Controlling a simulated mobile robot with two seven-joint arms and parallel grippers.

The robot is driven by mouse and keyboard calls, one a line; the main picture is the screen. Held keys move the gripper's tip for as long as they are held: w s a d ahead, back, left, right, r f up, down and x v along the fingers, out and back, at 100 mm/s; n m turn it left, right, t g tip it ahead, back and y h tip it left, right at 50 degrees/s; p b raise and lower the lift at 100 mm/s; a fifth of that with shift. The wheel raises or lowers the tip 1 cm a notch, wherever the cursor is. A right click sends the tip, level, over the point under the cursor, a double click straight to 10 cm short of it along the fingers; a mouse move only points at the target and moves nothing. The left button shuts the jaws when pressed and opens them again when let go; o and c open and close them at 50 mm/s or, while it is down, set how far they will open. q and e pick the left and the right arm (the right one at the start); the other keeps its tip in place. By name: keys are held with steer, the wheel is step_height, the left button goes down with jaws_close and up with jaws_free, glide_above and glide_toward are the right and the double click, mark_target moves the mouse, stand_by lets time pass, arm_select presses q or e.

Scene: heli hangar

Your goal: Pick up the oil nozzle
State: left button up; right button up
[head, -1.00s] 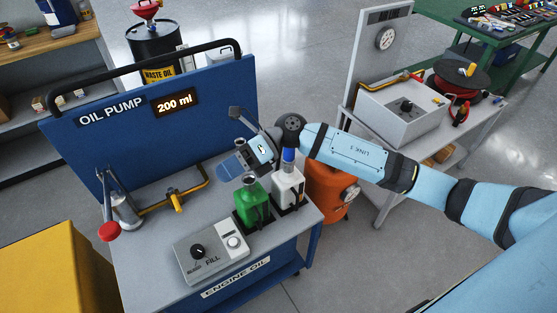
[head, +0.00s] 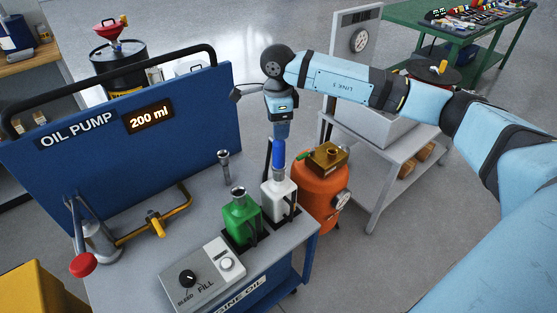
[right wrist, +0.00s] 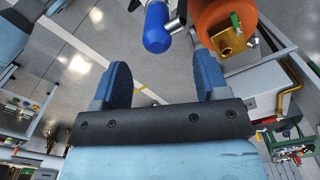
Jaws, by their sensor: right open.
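A blue grip with a metal stem, which looks like the oil nozzle (head: 278,152), stands upright in the neck of the white bottle (head: 275,199) on the oil pump cart. In the right wrist view the blue grip (right wrist: 157,27) shows beyond the fingertips, with metal parts beside it. My right gripper (head: 281,132) points down just above and behind the blue grip. It is open in the right wrist view (right wrist: 160,78), with nothing between its fingers. Whether it touches the grip is unclear. My left gripper is out of view.
A green bottle (head: 240,219) stands beside the white one. A short metal fitting (head: 224,167) and a yellow pipe (head: 160,222) are on the cart. An orange tank (head: 319,190) stands right of it, near a grey table (head: 385,158). The blue panel (head: 120,150) rises behind.

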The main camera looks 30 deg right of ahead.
mark_target(279, 146)
steer(key=f, duration=0.7)
steer(key=shift+s+f, duration=0.2)
steer(key=shift+f, duration=0.1)
jaws_close()
